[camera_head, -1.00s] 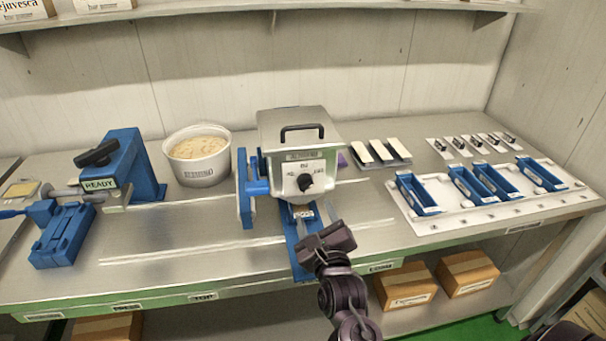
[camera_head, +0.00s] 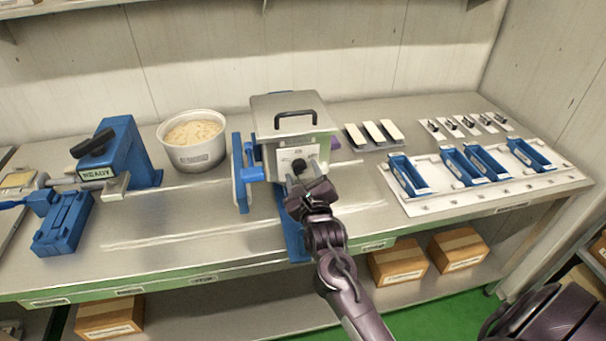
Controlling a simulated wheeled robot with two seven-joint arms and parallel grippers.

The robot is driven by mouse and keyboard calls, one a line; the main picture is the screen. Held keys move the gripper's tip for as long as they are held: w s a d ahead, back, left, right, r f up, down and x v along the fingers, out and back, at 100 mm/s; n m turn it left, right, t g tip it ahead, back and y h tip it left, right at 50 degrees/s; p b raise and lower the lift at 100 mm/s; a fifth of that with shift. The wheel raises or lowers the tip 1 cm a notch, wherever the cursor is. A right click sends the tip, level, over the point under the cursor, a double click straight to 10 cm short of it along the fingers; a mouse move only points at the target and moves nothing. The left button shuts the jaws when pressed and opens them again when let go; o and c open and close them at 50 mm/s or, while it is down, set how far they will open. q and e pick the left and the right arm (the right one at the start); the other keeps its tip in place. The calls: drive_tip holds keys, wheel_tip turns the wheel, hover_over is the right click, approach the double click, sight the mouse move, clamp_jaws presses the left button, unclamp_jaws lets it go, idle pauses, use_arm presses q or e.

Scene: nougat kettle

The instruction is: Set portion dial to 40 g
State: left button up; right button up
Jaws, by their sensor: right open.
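The portion dial is a black knob (camera_head: 299,165) on the white front plate (camera_head: 313,151) of the steel and blue kettle machine (camera_head: 290,108) at mid-bench. The marks on the plate are too small and partly covered to read. My right gripper (camera_head: 305,186) is open, just in front of and below the dial. It hides the lower part of the plate, and I cannot tell whether it touches the knob. My left gripper is not in view.
A white tub (camera_head: 193,141) stands left of the machine, with a blue press (camera_head: 115,155) marked READY further left. A white tray (camera_head: 440,206) with several blue moulds lies to the right. The bench (camera_head: 190,235) between is mostly clear.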

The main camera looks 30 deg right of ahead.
drive_tip(key=c, duration=1)
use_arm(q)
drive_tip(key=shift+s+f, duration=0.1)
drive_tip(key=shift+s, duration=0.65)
use_arm(e)
drive_tip(key=shift+o, duration=0.2)
